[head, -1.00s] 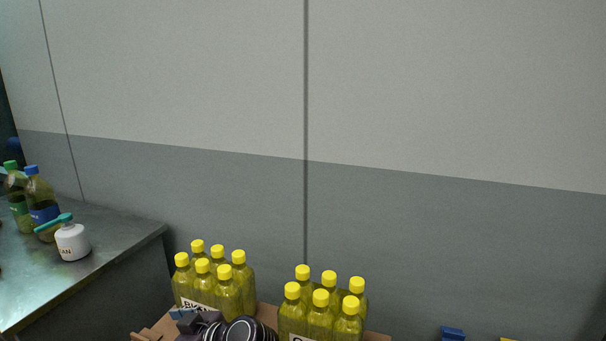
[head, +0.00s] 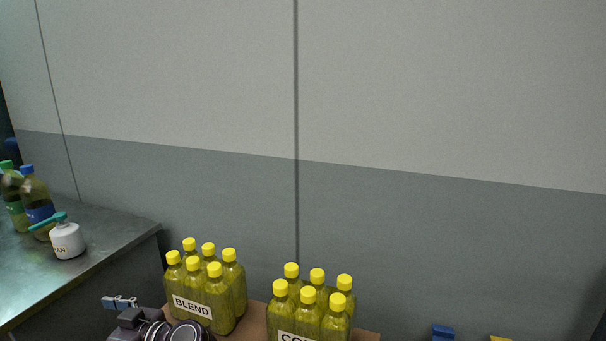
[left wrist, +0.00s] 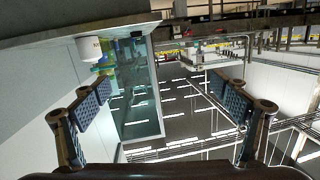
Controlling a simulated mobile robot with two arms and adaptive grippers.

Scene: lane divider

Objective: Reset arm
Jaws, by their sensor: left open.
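My left gripper (head: 122,310) is at the bottom of the head view, left of the bottles labelled BLEND (head: 205,290), with a dark, ringed part of my arm behind it. In the left wrist view my left gripper (left wrist: 162,105) has its two padded fingers wide apart, with nothing between them. It is open and empty. My right gripper is in neither view.
Another group of yellow-capped bottles (head: 310,312) stands right of BLEND on a brown surface (head: 255,318). A metal counter (head: 110,232) at left holds a white jar (head: 67,240) and two larger bottles. Blue (head: 443,332) and yellow (head: 500,339) tops show at lower right.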

